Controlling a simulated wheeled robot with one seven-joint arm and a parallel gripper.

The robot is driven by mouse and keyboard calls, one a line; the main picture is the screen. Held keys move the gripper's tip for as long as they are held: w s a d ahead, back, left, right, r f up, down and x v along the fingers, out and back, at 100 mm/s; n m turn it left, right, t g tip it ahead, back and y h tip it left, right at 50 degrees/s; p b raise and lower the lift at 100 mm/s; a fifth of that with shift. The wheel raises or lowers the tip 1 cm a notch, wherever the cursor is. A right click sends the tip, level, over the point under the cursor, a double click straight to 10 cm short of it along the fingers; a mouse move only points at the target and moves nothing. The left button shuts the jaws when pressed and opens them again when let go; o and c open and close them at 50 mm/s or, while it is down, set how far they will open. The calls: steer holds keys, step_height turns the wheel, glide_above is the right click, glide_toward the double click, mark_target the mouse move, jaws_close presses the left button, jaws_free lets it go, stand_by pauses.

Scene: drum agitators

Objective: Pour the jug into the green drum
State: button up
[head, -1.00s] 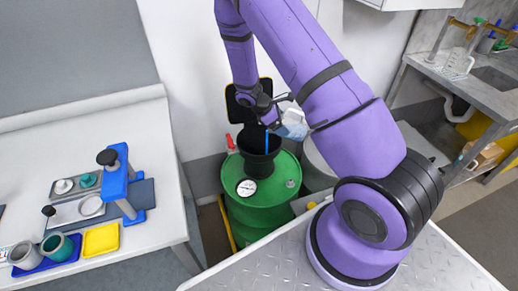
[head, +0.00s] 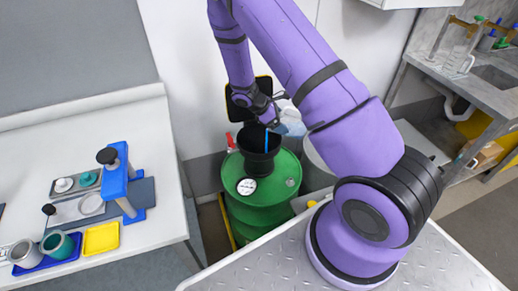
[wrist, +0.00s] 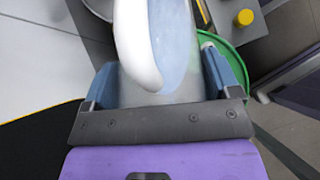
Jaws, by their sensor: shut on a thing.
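The green drum (head: 262,212) stands upright on the floor beyond my base, with a black funnel (head: 258,163) on its top. My gripper (head: 268,118) is above the funnel, shut on the jug (head: 293,121). The pale blue and white jug is tilted, and my arm hides part of it in the head view. A thin blue streak, apparently liquid, runs down into the funnel. In the wrist view the jug (wrist: 182,45) sits between my two blue-grey fingers, its white handle toward the camera. Its spout and liquid level are hidden there. A green rim shows beyond it.
A round white gauge (head: 246,187) is on the drum's lid. A pale drum stands close on the right, partly behind my arm. A white bench (head: 150,235) with a blue stand (head: 116,178) and yellow tray (head: 101,239) is at left. A sink counter is at right.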

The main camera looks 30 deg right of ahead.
steer(key=shift+w+a+r+g+h+p, duration=0.1)
steer(key=shift+a+r+g+h+p, duration=0.1)
steer(key=shift+r+g+h+p, duration=0.15)
stand_by(0.9)
steer(key=shift+w+a+f+g+h, duration=0.15)
steer(key=shift+w+a+f+h, duration=0.15)
steer(key=shift+a+h, duration=0.2)
steer(key=shift+w+a+f+g+h, duration=0.1)
steer(key=shift+w+a+f+h, duration=0.2)
steer(key=shift+a, duration=0.2)
stand_by(0.5)
steer(key=shift+a+r+g+h, duration=0.2)
steer(key=shift+g+h, duration=0.1)
steer(key=shift+h, duration=0.25)
steer(key=shift+s+d+y, duration=0.1)
steer(key=shift+d+y, duration=0.1)
steer(key=shift+y, duration=0.2)
steer(key=shift+s+d+r+t+y, duration=0.25)
steer(key=shift+d+y, duration=0.15)
steer(key=shift+d, duration=0.1)
steer(key=shift+s+d+r+t+y, duration=0.1)
steer(key=shift+s+d+t+y, duration=0.15)
steer(key=shift+d+y, duration=0.2)
steer(key=shift+s+d+f+t+y, duration=0.2)
steer(key=shift+d+f+t+y, duration=0.25)
steer(key=shift+y, duration=0.4)
steer(key=shift+r+t+y, duration=0.25)
steer(key=shift+y, duration=0.15)
